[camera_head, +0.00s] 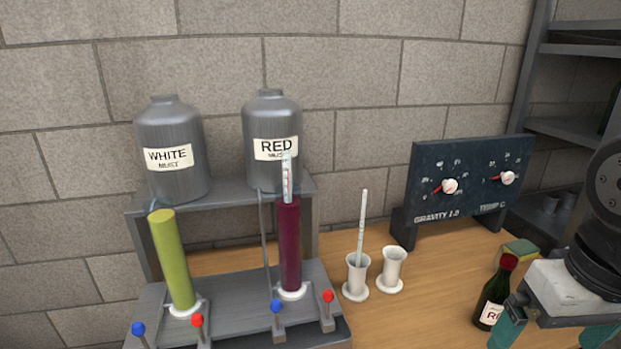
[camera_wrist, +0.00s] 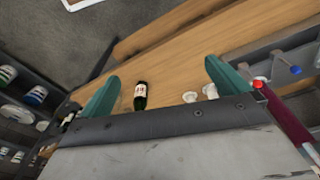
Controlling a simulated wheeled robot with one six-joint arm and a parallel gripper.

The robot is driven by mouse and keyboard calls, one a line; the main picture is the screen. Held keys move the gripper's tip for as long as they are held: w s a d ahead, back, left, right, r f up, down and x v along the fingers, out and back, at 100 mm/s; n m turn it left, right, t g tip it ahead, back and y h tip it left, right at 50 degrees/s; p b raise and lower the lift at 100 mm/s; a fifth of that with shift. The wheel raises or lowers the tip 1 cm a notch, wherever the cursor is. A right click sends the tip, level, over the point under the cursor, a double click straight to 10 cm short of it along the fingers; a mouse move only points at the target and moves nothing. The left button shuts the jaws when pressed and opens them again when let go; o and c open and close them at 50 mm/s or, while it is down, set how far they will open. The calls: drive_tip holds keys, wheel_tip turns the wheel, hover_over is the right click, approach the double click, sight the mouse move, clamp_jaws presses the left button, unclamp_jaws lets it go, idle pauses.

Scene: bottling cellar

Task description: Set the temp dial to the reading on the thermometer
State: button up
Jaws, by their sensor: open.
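The temp dial (camera_head: 507,178) is a white knob with a red pointer on the right of a dark panel (camera_head: 425,180), above the label "TEMP C". Its pointer is turned to the left and slightly down. The gravity dial (camera_head: 449,186) sits to its left on the same panel.
Two white holders (camera_head: 391,270) stand mid-table, one with a glass rod (camera_head: 361,225). A yellow-green cylinder (camera_head: 172,260) and levers are left. Shelves (camera_head: 580,50) rise at right.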

idle(0.8)
drive_tip(key=w+a+f+m+g+y, duration=0.3)
drive_tip(key=w+a+m+g+y, duration=0.1)
drive_tip(key=w+a+m+y, duration=0.8)
drive_tip(key=w+r+m+t+y, duration=0.6)
drive_tip(key=w+r+m, duration=0.2)
drive_tip(key=w, duration=0.6)
drive_tip(key=w+a, duration=0.1)
drive_tip(key=a, duration=0.9)
drive_tip(key=shift+w+r, duration=0.15)
drive_tip(key=shift+r, duration=0.05)
